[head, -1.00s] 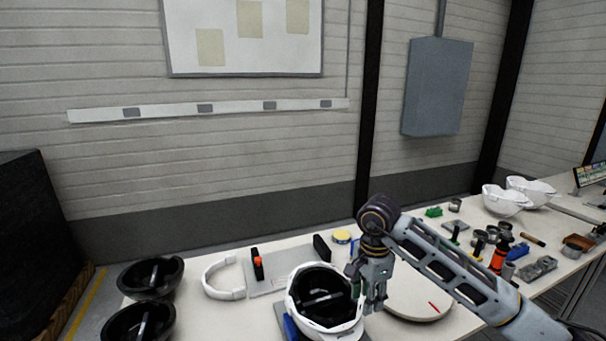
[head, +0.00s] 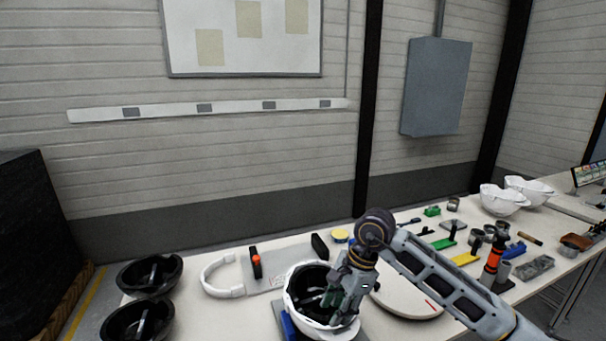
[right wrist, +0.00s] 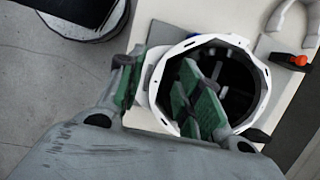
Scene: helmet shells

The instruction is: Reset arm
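A white helmet shell (head: 300,318) with a dark inside lies open side up at the front of the table; it also shows in the right wrist view (right wrist: 262,88). My right gripper (head: 338,305) is over the right part of the shell's opening, pointing down. In the right wrist view my gripper (right wrist: 160,90) has its green-padded fingers spread apart, one over the dark opening and one outside the rim. Whether a finger touches the shell cannot be told. My left gripper is not in view.
Two black shells (head: 150,275) stand at the table's left end. A white curved band (head: 222,275) and a grey board with an orange-topped piece (head: 257,266) lie behind the white shell. A round white disc (head: 412,300) lies under my right arm. Tools and white shells (head: 504,199) fill the right side.

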